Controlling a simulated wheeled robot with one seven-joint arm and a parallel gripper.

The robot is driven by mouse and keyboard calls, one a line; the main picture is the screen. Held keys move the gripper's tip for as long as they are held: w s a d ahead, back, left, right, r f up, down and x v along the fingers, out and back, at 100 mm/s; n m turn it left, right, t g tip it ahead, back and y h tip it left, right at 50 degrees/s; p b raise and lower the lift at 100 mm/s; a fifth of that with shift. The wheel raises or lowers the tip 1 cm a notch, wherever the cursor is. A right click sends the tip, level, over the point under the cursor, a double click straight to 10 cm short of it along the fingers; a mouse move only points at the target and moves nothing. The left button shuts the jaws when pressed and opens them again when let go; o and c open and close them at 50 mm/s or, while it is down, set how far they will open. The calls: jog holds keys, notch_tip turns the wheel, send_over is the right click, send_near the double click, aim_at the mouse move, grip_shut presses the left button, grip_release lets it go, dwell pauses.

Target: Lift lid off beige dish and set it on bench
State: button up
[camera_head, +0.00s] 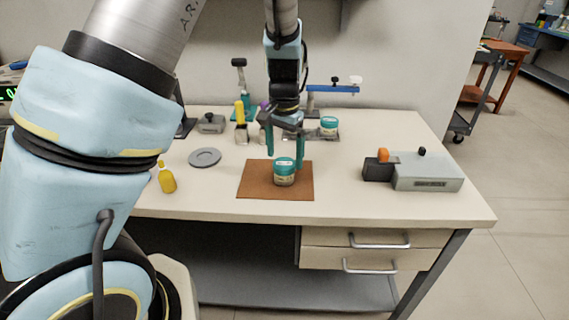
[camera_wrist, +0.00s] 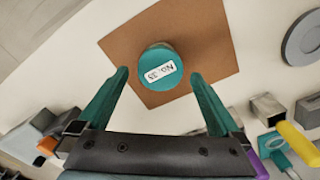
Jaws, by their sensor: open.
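The beige dish (camera_head: 284,180) is a small round jar with a teal lid (camera_head: 284,164). It stands upright on a brown mat (camera_head: 250,188) on the bench (camera_head: 400,190). In the wrist view the lid (camera_wrist: 158,68) shows from above, with a white label on top. My gripper (camera_head: 285,162) points down over the dish. In the wrist view my gripper (camera_wrist: 157,80) is open, with a teal finger on each side of the lid and gaps between. The lid is on the dish. The dish body is mostly hidden under the lid in the wrist view.
A second teal-lidded jar (camera_head: 328,126) stands behind at the right. A grey box device (camera_head: 428,172) is on the right, a grey round plate (camera_head: 205,157) and yellow bottle (camera_head: 166,178) on the left. Bench surface is free between the mat and the grey device.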

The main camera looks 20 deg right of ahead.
jog(key=shift+f, duration=1.05)
jog(key=c, duration=1.3)
jog(key=shift+o, duration=0.2)
